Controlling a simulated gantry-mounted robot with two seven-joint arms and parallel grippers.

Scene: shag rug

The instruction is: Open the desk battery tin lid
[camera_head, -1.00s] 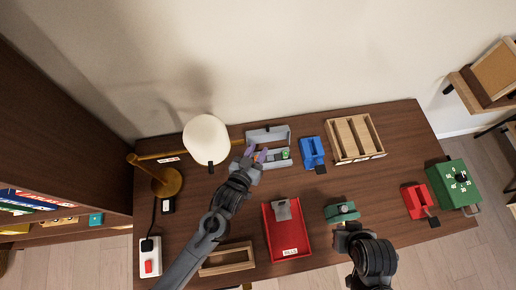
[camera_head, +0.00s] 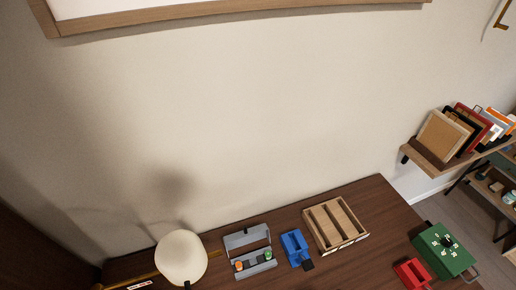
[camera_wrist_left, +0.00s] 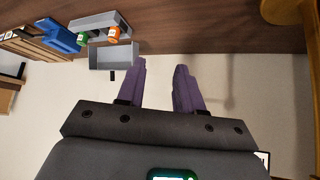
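The grey battery tin (camera_head: 262,268) stands on the desk with its lid (camera_head: 247,237) raised upright at the back. An orange battery (camera_head: 239,265) and a green battery (camera_head: 268,255) show inside it. The left wrist view also shows the tin (camera_wrist_left: 92,25), its open lid (camera_wrist_left: 112,55), the orange battery (camera_wrist_left: 113,34) and the green battery (camera_wrist_left: 82,38). My left gripper (camera_wrist_left: 160,63) has its two purple fingers apart with nothing between them, clear of the tin. My right gripper is in neither current view.
A white lamp (camera_head: 181,258) stands left of the tin. A blue holder (camera_head: 296,248) and a wooden divided tray (camera_head: 335,224) are to its right. A red holder (camera_head: 412,274) and a green box (camera_head: 442,251) sit at the desk's right end. A wall rises behind the desk.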

